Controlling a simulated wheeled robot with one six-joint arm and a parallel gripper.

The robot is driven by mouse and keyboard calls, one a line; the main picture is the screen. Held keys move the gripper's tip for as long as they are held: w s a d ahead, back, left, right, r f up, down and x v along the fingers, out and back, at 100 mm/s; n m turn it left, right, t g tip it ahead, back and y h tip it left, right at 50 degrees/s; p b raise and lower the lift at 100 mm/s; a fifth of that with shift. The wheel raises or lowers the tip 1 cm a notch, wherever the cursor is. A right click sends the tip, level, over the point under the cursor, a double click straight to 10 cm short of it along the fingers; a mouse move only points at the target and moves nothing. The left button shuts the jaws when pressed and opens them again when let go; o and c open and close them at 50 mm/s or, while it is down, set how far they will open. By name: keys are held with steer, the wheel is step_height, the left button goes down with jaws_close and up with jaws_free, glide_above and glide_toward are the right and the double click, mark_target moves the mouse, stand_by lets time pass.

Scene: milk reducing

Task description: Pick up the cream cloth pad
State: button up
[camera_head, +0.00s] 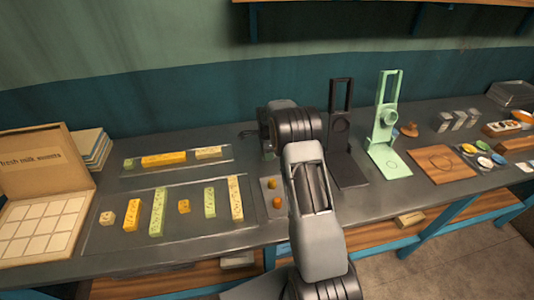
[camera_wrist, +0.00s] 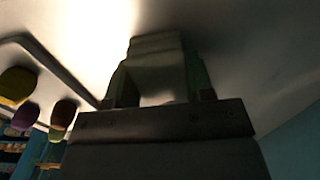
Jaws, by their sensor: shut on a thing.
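My gripper (camera_wrist: 158,85) fills the middle of the wrist view, its two fingers shut on a pale, shaded, folded-looking thing. This looks like the cream cloth pad (camera_wrist: 156,48), though its colour is dulled by shadow. In the head view my gripper (camera_head: 266,135) is at the back of the grey bench, left of the black stand, mostly hidden by my own wrist and arm. The pad cannot be made out in the head view.
Rows of yellow and green blocks (camera_head: 158,210) lie on trays at left, near an open compartment box (camera_head: 40,225). A black stand (camera_head: 341,140) and a green stand (camera_head: 386,130) rise close at right. A wooden board (camera_head: 440,165) lies farther right.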

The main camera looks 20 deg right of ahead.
steer(key=shift+r, duration=0.1)
steer(key=shift+r, duration=0.6)
steer(key=s+d+r+b, duration=0.2)
steer(key=s+r+b, duration=0.2)
steer(key=s+r, duration=0.7)
steer(key=shift+s+d+r, duration=0.3)
steer(key=shift+s, duration=1.05)
steer(key=o, duration=0.3)
steer(key=shift+c, duration=1.2)
